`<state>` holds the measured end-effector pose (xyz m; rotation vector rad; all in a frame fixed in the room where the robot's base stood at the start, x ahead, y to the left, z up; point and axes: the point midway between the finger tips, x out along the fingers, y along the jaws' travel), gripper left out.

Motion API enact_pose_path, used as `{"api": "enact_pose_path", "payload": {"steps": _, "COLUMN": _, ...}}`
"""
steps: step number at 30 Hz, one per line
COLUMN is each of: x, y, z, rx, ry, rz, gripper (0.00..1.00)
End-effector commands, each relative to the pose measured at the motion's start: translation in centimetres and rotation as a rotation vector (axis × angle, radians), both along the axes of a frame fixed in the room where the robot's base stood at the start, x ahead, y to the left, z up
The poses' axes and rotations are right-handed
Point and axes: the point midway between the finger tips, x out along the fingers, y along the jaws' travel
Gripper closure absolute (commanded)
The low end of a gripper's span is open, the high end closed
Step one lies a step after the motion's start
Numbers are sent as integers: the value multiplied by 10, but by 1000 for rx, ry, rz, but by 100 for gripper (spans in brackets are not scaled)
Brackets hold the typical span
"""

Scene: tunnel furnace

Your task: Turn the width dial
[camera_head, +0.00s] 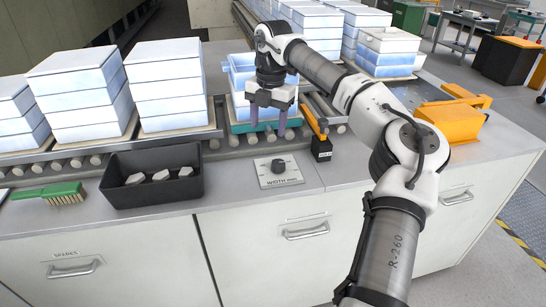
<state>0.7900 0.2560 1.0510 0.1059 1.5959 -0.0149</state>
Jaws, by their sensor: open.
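The width dial is a dark round knob (278,165) on a pale square plate (280,174) with lettering, set on the grey counter top near its front edge. My gripper (268,129) points down above the roller conveyor, behind the dial and slightly left of it in the head view. Its two fingers are apart with nothing between them, and it is not touching the dial. The dial is in plain view; the state of its marking is too small to read.
A black bin (152,186) with grey pieces and a green brush (50,194) lie left of the dial. A black block with an orange bar (320,143) stands close behind it on the right. White-blue stacks (170,88) line the conveyor. The counter right of the dial looks free.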

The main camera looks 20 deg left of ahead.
Motion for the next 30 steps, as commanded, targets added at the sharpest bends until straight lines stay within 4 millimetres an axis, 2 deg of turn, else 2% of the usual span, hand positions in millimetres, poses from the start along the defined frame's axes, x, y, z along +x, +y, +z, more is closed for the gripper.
{"api": "enact_pose_path", "payload": {"steps": 1, "x": 8, "y": -14, "z": 6, "rx": -32, "ry": -13, "rz": -40, "gripper": 42}}
{"api": "enact_pose_path", "payload": {"steps": 3, "x": 13, "y": -24, "z": 8, "rx": -56, "ry": -23, "rz": -70, "gripper": 42}}
{"api": "enact_pose_path", "payload": {"steps": 8, "x": 14, "y": -27, "z": -5, "rx": -65, "ry": -21, "rz": -78, "gripper": 42}}
{"api": "enact_pose_path", "payload": {"steps": 21, "x": 12, "y": -25, "z": -93, "rx": -61, "ry": -18, "rz": -73, "gripper": 42}}
{"api": "enact_pose_path", "payload": {"steps": 25, "x": 12, "y": -25, "z": -112, "rx": -60, "ry": -20, "rz": -73, "gripper": 42}}
{"api": "enact_pose_path", "payload": {"steps": 30, "x": 12, "y": -25, "z": -126, "rx": -59, "ry": -21, "rz": -72, "gripper": 42}}
